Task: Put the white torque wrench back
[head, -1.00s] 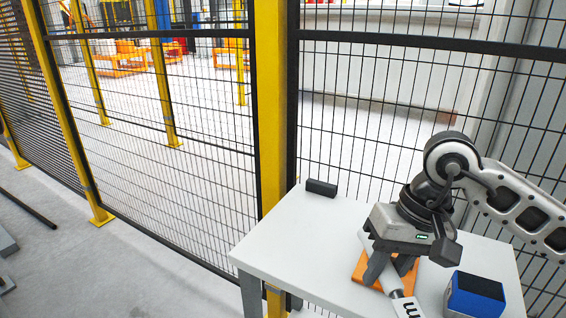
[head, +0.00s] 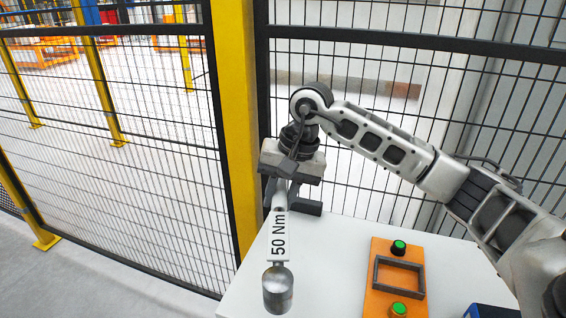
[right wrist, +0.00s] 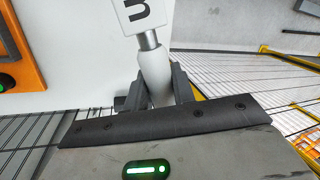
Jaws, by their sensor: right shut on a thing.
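The white torque wrench (head: 279,236) carries a "50 Nm" label and ends in a metal cylindrical head (head: 278,290) pointing toward the front of the table. My right gripper (head: 284,198) is shut on its white handle, over the table's left part. The handle (right wrist: 154,72) also shows between the fingers (right wrist: 156,92) in the right wrist view, with part of the label at the top. Whether the wrench touches the table is hard to tell. An orange plate (head: 377,300) with a dark rectangular frame and two green buttons lies to the wrench's right. My left gripper is out of view.
The white table (head: 335,270) has clear surface between the wrench and the orange plate. A blue object (head: 490,312) is cut off at the bottom right. A yellow post (head: 233,120) and black mesh fence stand close behind and left of the table.

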